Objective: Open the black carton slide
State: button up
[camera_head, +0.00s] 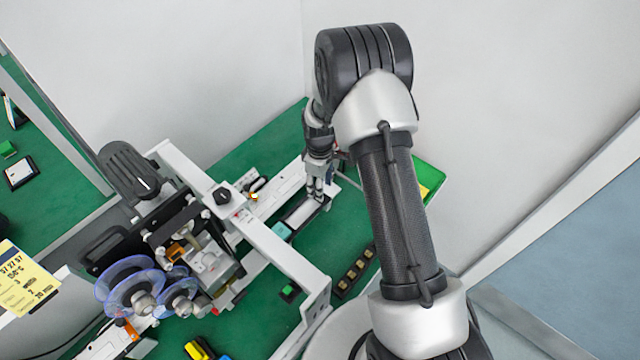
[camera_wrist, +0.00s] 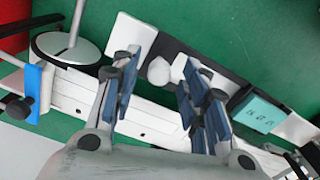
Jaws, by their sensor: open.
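The black carton slide (camera_wrist: 215,72) shows in the wrist view as a dark strip beside a long white rail (camera_wrist: 150,122). A white plate (camera_wrist: 137,32) lies at its left end. A round white knob (camera_wrist: 158,71) and a second white piece lie between and behind my fingertips. My gripper (camera_wrist: 160,66) is open, its blue-padded fingers on either side of the knob. I cannot tell whether they touch it. In the head view my gripper (camera_head: 316,194) points down over the slide's far end, partly hiding it. A teal block (camera_wrist: 262,113) sits at the right.
The coder machine (camera_head: 190,255) with its reels and white frame (camera_head: 275,245) stands left of my gripper. A dark tray with several brass pieces (camera_head: 355,272) and a green-edged tray (camera_head: 428,178) lie to the right. White walls stand close behind. Green bench shows between them.

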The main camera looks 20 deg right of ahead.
notch_tip(320, 180, up, 12)
dwell(0.4)
dwell(0.4)
